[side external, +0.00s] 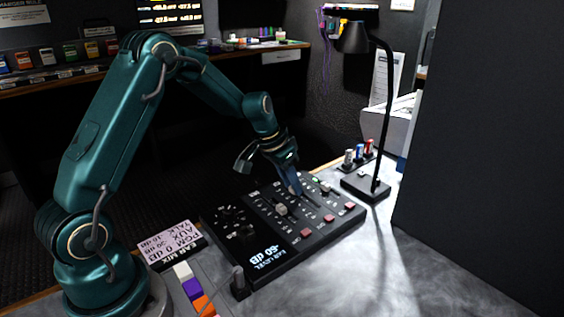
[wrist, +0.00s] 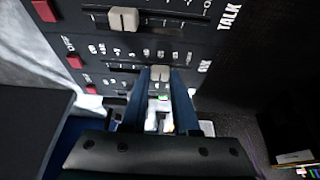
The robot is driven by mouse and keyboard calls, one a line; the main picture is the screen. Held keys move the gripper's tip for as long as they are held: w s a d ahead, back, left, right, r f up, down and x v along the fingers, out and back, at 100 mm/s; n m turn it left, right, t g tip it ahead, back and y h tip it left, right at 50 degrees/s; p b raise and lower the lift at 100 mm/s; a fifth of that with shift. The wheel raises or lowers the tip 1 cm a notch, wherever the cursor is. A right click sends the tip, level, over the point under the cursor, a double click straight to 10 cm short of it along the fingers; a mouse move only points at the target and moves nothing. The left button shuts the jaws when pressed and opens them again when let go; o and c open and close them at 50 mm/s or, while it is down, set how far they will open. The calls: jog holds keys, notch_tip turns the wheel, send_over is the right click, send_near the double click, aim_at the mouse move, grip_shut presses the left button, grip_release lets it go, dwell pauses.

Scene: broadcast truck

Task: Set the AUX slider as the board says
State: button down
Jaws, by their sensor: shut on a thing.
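The black mixing console (side external: 262,246) lies on the desk with several slider tracks. My gripper (side external: 297,190) reaches down onto the middle of the slider area. In the wrist view, its two blue fingers are closed on a pale slider knob (wrist: 160,73). The neighbouring knob (wrist: 124,18) is free, near the TALK lettering. The pink EAR MIX board (side external: 170,243) appears upside down, listing PGM 0 dB, an AUX value I cannot read surely, and TALK. The console display (side external: 262,256) seems to read -50 dB.
Free knobs (side external: 280,209) and (side external: 326,187) flank my gripper. Red buttons (side external: 329,218) line the console's near edge. A desk lamp (side external: 372,185) and small colored connectors (side external: 359,153) stand behind it. Colored blocks (side external: 193,289) lie at front left; the desk at front right is clear.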

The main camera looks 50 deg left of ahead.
aim_at(280, 196)
jog(key=shift+a, duration=0.9)
jog(key=c, duration=0.6)
grip_release()
jog(key=shift+c, duration=0.2)
jog(key=shift+v, duration=2.6)
